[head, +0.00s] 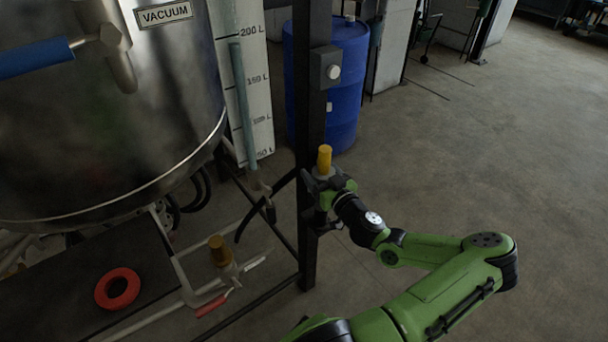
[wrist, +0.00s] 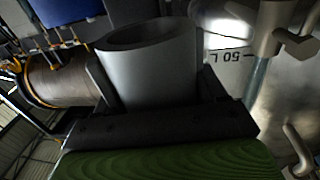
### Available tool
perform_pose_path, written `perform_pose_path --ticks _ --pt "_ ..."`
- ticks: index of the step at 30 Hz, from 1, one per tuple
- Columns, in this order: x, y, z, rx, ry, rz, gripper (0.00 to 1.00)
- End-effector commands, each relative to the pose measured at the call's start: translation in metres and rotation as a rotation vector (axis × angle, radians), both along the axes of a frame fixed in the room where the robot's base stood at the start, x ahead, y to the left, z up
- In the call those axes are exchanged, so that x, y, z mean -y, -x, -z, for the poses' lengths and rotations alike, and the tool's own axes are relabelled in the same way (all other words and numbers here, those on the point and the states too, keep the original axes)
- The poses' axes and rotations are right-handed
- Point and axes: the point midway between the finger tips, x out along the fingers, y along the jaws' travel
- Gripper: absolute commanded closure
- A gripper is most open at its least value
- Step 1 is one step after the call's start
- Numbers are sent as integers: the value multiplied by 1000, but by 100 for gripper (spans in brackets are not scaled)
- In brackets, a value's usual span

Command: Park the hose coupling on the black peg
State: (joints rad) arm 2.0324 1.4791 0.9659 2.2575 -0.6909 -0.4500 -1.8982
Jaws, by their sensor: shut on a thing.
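My gripper (head: 324,184) is beside the dark upright post, shut on the hose coupling. The coupling's yellow-orange upper end (head: 325,160) stands upright above the jaws in the head view. In the wrist view its grey hollow body (wrist: 152,75) sits between the jaws; that view is upside down, so the open mouth faces down. Dark parts (head: 328,226) stick out from the post just below my gripper. I cannot tell for sure whether the black peg is among them. No peg shows inside the mouth.
The dark post (head: 309,120) carries a grey button box (head: 326,70). A steel tank (head: 110,120) stands left, a blue drum (head: 345,85) behind. A black hose (head: 265,208) arcs left of the post. A yellow-capped fitting (head: 219,251) and red ring (head: 117,288) are lower left. Floor is open right.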

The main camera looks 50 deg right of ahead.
Motion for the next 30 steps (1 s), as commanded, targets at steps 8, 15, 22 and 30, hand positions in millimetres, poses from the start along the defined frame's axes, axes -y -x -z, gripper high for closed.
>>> perform_pose_path --ticks 8,15,22,30 --pt "-1 -1 -1 3 1 -2 78" --pt "-1 0 8 1 -1 1 78" --pt "-1 0 33 1 0 1 78" --pt "-1 0 57 2 0 1 78"
